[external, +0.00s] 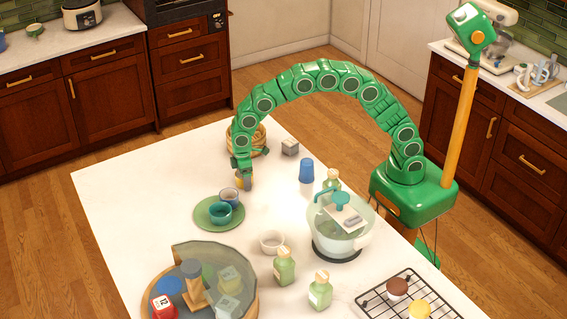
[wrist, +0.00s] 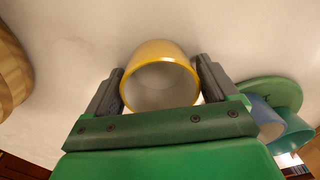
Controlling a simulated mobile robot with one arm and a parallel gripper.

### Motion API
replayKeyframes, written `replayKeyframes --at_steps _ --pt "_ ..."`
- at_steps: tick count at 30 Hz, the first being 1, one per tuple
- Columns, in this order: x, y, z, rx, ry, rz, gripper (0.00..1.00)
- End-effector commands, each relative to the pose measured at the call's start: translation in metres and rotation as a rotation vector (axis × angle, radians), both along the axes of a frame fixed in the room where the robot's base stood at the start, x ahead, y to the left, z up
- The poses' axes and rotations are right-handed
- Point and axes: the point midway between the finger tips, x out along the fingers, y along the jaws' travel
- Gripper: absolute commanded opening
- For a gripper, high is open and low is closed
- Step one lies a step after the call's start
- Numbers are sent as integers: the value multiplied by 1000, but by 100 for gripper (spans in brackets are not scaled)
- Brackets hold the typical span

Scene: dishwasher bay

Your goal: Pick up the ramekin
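A yellow cup-like dish, seemingly the ramekin (wrist: 160,52), is between the two fingers of my gripper (wrist: 160,80) in the wrist view. Its round mouth faces the camera and its inside is pale and empty. One finger lies close along each side. I cannot tell whether both press on it or a thin gap remains. In the external view my gripper (external: 244,178) points down at the counter, and a little of the yellow ramekin (external: 239,183) shows beside the fingers, which hide the rest.
A green plate (external: 206,224) with a teal cup (external: 220,212) and a blue-grey cup (external: 229,195) stands close by.

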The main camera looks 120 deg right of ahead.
Motion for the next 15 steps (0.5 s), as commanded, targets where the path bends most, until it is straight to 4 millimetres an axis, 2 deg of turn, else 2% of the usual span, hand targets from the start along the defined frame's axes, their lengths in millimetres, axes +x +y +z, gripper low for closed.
replayKeyframes --at_steps 1,8,15 --pt "0 0 0 0 0 0 79" --pt "0 0 0 0 0 0 43" --pt "0 0 1 0 0 0 42"
